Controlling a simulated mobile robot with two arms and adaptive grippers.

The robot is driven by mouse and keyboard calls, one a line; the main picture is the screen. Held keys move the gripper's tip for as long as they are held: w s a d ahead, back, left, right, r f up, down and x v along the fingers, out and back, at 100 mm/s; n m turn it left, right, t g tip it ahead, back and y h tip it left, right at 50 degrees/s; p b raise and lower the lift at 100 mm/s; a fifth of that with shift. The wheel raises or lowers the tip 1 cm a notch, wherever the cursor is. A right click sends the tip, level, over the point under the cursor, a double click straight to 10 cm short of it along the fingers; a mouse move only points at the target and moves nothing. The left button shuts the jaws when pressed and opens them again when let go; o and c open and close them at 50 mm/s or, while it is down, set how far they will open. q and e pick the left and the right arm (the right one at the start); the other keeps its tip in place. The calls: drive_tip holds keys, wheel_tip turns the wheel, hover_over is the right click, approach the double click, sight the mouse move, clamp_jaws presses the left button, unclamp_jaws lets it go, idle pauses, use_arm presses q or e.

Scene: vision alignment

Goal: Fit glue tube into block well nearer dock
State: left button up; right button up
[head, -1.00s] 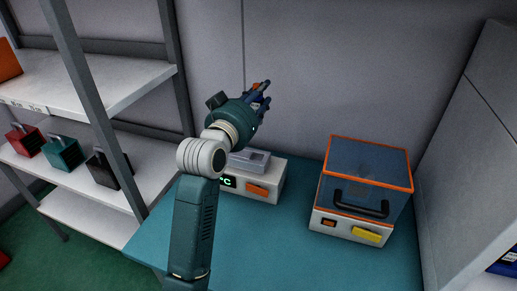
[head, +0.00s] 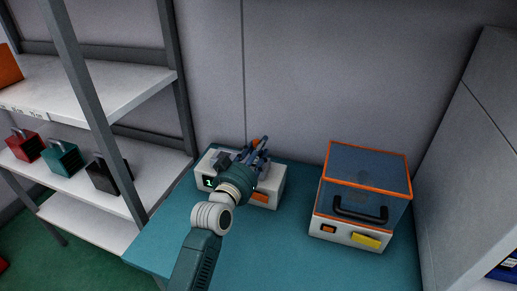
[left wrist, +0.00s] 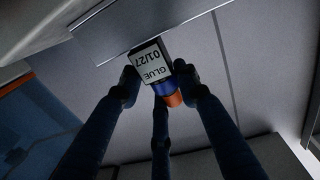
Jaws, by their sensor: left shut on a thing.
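My left gripper (head: 259,153) is over the white block device (head: 272,183) on the teal bench. In the left wrist view its dark blue fingers (left wrist: 161,80) are shut around the glue tube (left wrist: 151,66). The tube has a white label reading GLUE 01/27, a blue band and an orange end, which also shows in the head view (head: 255,142). A grey flat surface (left wrist: 150,22) overlaps the tube's far end, so I cannot tell whether that end is inside a well. The gripper and wrist hide most of the block top and its wells. My right gripper is not in view.
A clear box with orange edges and a black handle (head: 362,212) stands right of the device. A shelf rack (head: 100,95) on the left holds red, teal and black padlock-like blocks (head: 60,158). The bench front (head: 290,255) is clear.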

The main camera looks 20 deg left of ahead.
use_arm(q)
drive_tip(key=o, duration=0.8)
drive_tip(key=shift+f, duration=0.1)
drive_tip(key=shift+c, duration=0.2)
drive_tip(key=o, duration=0.4)
drive_tip(key=shift+r, duration=0.2)
drive_tip(key=shift+s+f, duration=0.15)
drive_tip(key=shift+s, duration=0.2)
drive_tip(key=s, duration=0.3)
drive_tip(key=s+b, duration=0.1)
drive_tip(key=s, duration=0.3)
drive_tip(key=s+a+b, duration=0.1)
drive_tip(key=s, duration=0.3)
drive_tip(key=shift+s, duration=0.15)
